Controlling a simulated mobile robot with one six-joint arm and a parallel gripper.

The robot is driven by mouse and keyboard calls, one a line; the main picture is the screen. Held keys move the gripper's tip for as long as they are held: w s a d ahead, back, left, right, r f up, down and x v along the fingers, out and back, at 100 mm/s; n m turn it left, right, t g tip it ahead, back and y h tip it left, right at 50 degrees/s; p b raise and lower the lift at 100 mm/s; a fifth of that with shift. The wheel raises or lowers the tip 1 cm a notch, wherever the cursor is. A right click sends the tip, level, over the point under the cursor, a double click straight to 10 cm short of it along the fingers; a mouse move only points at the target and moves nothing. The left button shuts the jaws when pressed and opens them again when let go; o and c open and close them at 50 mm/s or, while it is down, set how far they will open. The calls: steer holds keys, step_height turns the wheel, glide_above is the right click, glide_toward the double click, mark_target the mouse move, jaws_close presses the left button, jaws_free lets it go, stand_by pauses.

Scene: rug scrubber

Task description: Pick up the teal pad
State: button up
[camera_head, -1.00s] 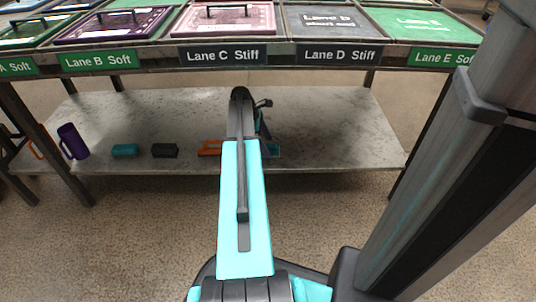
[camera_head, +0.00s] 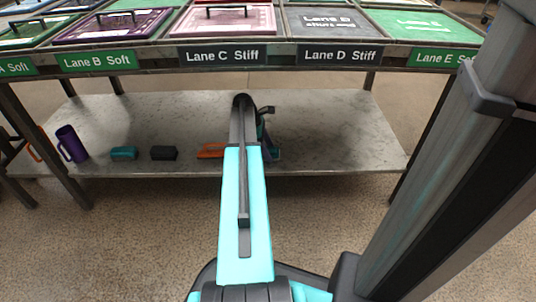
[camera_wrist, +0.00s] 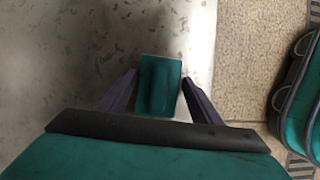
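A teal pad (camera_wrist: 158,85) lies on the grey shelf in the wrist view, between the two fingers of my gripper (camera_wrist: 160,78). The fingers are spread, one on each side of it, and a pale sliver of surface shows between the pad and the right finger. Contact at the fingertips is too small to tell. In the head view my gripper (camera_head: 272,150) is low over the shelf, partly hidden by my arm. A second teal block (camera_head: 124,153) sits farther left on the shelf.
The shelf (camera_head: 330,125) also holds a dark block (camera_head: 164,153), an orange item (camera_head: 211,150) beside my arm and a purple mug (camera_head: 71,143). A table edge with lane signs (camera_head: 222,54) hangs above. The shelf's right part is bare.

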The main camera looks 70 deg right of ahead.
steer(key=c, duration=0.6)
steer(key=shift+r, duration=0.1)
steer(key=shift+r+p, duration=1.1)
steer(key=shift+r, duration=0.25)
steer(key=s+a+r+p, duration=0.1)
steer(key=s+a+p, duration=0.1)
steer(key=a, duration=0.5)
steer(key=s+a+r+p, duration=0.1)
steer(key=s+a+p, duration=0.2)
steer(key=a, duration=0.5)
steer(key=shift+s+p, duration=0.2)
steer(key=shift+p, duration=0.45)
steer(key=o, duration=0.3)
steer(key=c, duration=0.5)
